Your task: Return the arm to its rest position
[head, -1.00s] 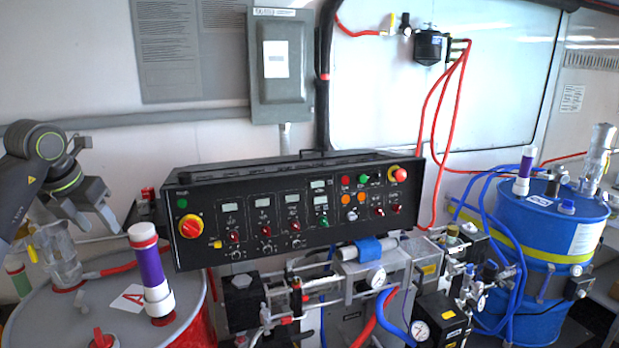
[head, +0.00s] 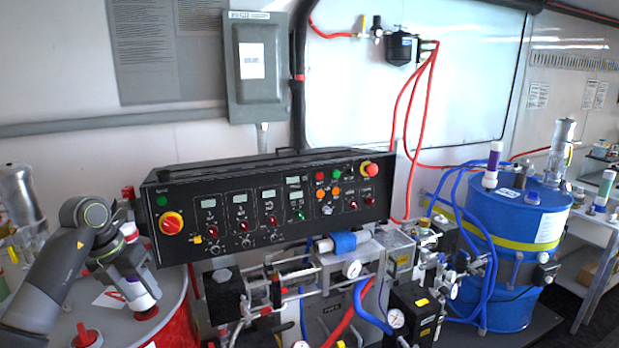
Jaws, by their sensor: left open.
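My left arm comes in from the lower left. Its open left gripper (head: 128,268) is over the red-and-grey drum at the left. The cylinder's white and red top shows above the gripper. I cannot tell whether the fingers touch the cylinder or stand around it. My right gripper is out of view.
The black control panel (head: 228,219) with knobs and lights is right of the gripper. The red drum (head: 178,313) is below it. Pumps, gauges and hoses fill the lower middle. A blue drum (head: 500,290) stands at the right.

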